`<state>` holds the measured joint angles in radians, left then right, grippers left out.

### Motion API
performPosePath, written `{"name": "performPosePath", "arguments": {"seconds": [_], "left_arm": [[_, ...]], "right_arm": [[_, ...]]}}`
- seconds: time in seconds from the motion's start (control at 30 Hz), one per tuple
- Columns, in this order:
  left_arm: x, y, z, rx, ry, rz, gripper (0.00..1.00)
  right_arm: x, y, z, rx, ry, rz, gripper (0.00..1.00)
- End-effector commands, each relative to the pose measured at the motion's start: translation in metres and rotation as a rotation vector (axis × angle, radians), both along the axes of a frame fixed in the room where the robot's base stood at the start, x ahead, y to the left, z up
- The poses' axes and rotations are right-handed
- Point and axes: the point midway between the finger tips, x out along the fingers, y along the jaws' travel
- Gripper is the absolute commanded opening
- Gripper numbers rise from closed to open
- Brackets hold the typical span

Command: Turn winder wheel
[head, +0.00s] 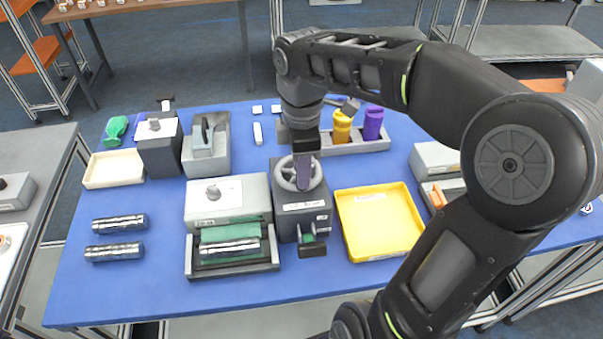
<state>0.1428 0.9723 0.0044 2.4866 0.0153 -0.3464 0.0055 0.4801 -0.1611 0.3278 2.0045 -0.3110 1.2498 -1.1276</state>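A small black part with a green piece (309,238) sits at the winder's front. My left gripper is out of view.
A yellow tray (348,228) stands right of the winder. A grey machine (228,187) with a green-lined roller bed (205,267) stands left. Yellow (342,130) and purple (373,124) items stand behind. The table's front strip is clear.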

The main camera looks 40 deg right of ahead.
Motion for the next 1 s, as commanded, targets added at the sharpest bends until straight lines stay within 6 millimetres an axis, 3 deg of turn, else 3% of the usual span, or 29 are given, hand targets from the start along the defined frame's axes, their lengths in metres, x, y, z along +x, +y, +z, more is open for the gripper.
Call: {"name": "performPosePath", "arguments": {"seconds": [0.2, 0.47, 0.83, 1.0], "left_arm": [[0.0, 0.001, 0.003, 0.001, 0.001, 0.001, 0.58], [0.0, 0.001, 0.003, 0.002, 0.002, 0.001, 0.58], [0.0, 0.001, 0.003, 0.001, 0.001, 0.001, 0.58], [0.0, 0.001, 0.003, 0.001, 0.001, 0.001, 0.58]], "right_arm": [[0.0, 0.0, -0.019, 0.001, 0.0, 0.0, 0.3], [0.0, 0.0, -0.021, 0.0, -0.001, 0.001, 0.3], [0.0, 0.0, -0.021, 0.0, -0.001, 0.001, 0.0], [0.0, 0.0, -0.021, 0.0, -0.001, 0.001, 0.0]]}}
